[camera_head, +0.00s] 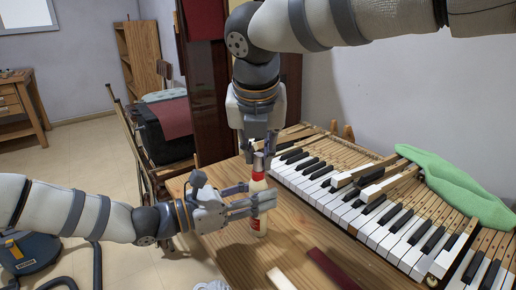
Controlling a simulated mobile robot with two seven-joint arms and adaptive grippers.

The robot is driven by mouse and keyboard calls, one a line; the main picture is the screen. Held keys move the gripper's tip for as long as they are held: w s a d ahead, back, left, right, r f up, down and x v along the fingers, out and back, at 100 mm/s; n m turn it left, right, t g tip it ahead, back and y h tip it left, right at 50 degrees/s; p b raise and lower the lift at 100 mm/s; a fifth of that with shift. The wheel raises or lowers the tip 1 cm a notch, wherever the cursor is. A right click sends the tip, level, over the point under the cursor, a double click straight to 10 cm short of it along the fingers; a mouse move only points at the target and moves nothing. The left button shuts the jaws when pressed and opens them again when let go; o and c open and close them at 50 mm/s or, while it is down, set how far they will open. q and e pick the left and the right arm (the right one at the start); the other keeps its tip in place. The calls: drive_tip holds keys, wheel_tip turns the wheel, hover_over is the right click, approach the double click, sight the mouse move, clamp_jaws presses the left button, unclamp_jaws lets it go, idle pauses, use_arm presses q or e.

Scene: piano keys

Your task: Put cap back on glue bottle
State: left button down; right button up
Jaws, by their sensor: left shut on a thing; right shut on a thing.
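The glue bottle (260,185) stands upright over the wooden table, pale with red near its neck and on its lower label. My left gripper (252,204) comes in from the left and is shut on the middle of the bottle. My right gripper (259,149) points down from above and is shut on the cap (258,161), a small grey-red piece directly over the bottle's neck. The cap and the bottle top line up closely; I cannot tell whether the cap is seated or only touching. The fingers hide part of the bottle.
Piano keys (375,232) on a wooden frame lie right of the bottle, with a green cloth (455,186) on them. A dark red strip (331,270) and a pale strip (281,279) lie on the wooden table (225,255) in front. A black chair-like piece (163,140) stands behind at left.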

drive_tip(key=m+h, duration=0.1)
drive_tip(key=m, duration=0.1)
drive_tip(key=m+h, duration=0.1)
drive_tip(key=m, duration=0.2)
drive_tip(key=shift+w+a+g, duration=0.1)
drive_tip(key=shift+g, duration=0.2)
drive_tip(key=shift+a+m, duration=0.1)
drive_tip(key=shift+m, duration=0.6)
drive_tip(key=shift+m+h, duration=0.3)
drive_tip(key=o, duration=0.7)
drive_tip(key=shift+r, duration=2.25)
drive_tip(key=shift+o, duration=0.2)
drive_tip(key=o, duration=0.5)
